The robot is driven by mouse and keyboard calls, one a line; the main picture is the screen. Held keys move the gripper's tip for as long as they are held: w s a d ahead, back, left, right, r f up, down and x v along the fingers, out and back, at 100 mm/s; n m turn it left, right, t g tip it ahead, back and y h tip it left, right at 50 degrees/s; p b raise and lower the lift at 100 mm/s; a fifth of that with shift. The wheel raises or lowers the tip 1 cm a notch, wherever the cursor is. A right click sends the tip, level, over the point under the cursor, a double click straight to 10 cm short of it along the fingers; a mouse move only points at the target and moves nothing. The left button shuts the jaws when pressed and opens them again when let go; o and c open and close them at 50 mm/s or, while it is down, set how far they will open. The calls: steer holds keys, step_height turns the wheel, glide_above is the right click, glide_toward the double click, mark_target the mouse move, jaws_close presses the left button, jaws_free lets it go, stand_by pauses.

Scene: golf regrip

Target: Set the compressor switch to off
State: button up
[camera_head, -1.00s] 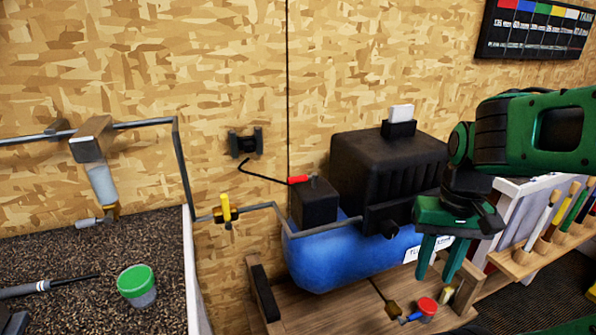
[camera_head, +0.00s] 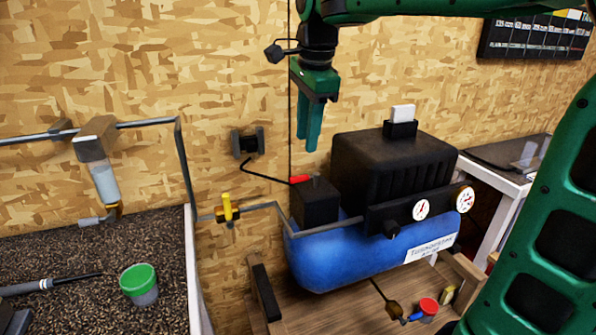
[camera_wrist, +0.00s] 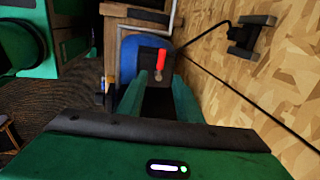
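The compressor is a blue tank (camera_head: 345,258) with a black ribbed housing (camera_head: 395,165) on a wooden stand. A smaller black box (camera_head: 318,205) sits at its left end. A red-tipped switch lever (camera_head: 299,179) is on top of that box, pointing left in the head view. My gripper (camera_head: 308,142) is pointing down above the box and lever, with clear space between. In the wrist view the red lever (camera_wrist: 160,60) shows just beyond the gap between my fingertips (camera_wrist: 159,78). The fingers are apart with nothing between them.
A grey pipe with a yellow-handled valve (camera_head: 227,208) runs left of the compressor. A black wall bracket (camera_head: 247,143) with a black cable is behind it. Gauges (camera_head: 421,209) are on the compressor front. A red-topped item (camera_head: 428,306) lies on the stand.

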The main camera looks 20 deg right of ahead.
mark_target(300, 178)
steer(key=f, duration=0.3)
steer(key=w+f, duration=0.1)
steer(key=f, duration=0.3)
steer(key=w+f, duration=0.1)
steer(key=f, duration=0.2)
steer(key=shift+w+a+f, duration=0.15)
steer(key=shift+a+f, duration=0.05)
jaws_close()
steer(key=shift+a, duration=0.1)
